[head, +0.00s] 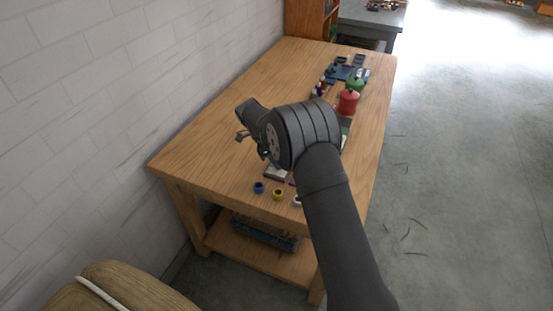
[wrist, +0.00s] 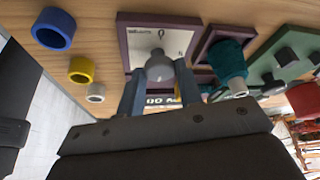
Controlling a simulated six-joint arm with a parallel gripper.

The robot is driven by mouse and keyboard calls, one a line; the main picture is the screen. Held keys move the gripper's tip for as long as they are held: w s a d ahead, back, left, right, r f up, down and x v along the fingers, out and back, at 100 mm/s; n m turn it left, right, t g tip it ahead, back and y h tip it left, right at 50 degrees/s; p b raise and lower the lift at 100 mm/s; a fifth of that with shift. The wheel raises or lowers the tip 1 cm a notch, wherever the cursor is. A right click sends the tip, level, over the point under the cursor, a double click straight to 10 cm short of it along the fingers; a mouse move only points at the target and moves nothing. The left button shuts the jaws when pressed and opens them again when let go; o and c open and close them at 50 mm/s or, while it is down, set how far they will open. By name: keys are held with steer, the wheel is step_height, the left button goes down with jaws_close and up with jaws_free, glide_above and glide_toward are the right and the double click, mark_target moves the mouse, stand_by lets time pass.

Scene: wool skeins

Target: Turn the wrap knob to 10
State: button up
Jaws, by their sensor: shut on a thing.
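In the wrist view, a panel with a purple frame and white face (wrist: 192,38) carries small dark print, too small to read fully. A grey rounded knob (wrist: 159,67) stands out from it. My gripper (wrist: 160,84) has its two blue-grey fingers on either side of the knob and is shut on it. I cannot tell which number the knob points to. In the head view my own arm covers most of the panel and knob.
Blue (wrist: 54,29), yellow (wrist: 81,70) and white (wrist: 96,93) rings lie left. A green board (wrist: 290,65) is at right. A red pot (head: 348,101) stands farther along the wooden table (head: 220,130).

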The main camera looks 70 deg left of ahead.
stand_by(0.3)
steer(key=o, duration=0.9)
steer(key=shift+o, duration=0.2)
steer(key=shift+r, duration=0.1)
steer(key=v, duration=1.7)
steer(key=shift+s, duration=0.2)
steer(key=x, duration=1.7)
steer(key=shift+w, duration=0.2)
